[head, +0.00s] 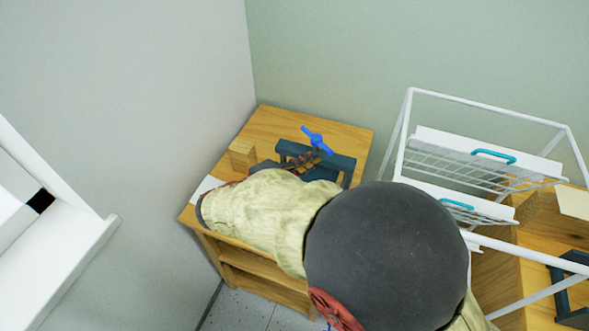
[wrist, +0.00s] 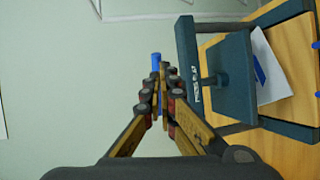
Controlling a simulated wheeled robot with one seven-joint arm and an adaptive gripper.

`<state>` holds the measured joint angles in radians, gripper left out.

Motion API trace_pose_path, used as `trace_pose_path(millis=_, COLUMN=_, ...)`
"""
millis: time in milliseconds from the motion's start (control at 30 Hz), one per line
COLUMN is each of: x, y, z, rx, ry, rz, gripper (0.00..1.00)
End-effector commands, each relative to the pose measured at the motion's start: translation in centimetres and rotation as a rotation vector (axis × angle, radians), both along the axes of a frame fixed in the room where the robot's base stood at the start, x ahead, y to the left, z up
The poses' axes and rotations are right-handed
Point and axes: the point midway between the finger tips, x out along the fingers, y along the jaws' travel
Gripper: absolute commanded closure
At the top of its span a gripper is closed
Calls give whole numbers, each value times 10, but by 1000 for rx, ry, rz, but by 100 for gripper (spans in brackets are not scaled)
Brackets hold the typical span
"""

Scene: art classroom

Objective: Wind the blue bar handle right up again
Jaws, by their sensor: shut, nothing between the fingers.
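The blue bar handle (head: 317,141) stands on top of a dark blue press (head: 345,163) on a wooden cabinet (head: 283,118). In the head view the bar slants from upper left to lower right. In the wrist view the blue bar (wrist: 156,60) shows just beyond my fingertips, partly hidden by them. The press (wrist: 232,75), with lettering on its plate, is to the right there. My gripper (wrist: 163,78) is shut and empty, its tips close to the bar; I cannot tell whether they touch it. In the head view my arm hides much of the press.
A wooden block (head: 241,152) and a white sheet (head: 204,188) lie on the cabinet's left side. Walls stand close behind and left. A white wire rack (head: 480,165) with teal handles stands at the right. A white piece of furniture (head: 70,250) is at lower left.

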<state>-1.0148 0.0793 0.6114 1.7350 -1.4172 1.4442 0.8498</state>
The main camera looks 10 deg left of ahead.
Motion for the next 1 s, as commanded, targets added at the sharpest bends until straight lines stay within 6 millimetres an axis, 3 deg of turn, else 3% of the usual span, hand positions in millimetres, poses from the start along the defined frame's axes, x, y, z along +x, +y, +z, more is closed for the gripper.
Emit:
trace_pose_path(millis=233, x=20, y=-14, z=-6, rx=-1, ry=1, rz=-1, gripper=100)
trace_pose_path(millis=700, x=23, y=-17, z=-6, rx=-1, ry=1, rz=0, gripper=100)
trace_pose_path(millis=1000, x=33, y=-40, z=-8, rx=0, ry=0, rz=-2, gripper=100)
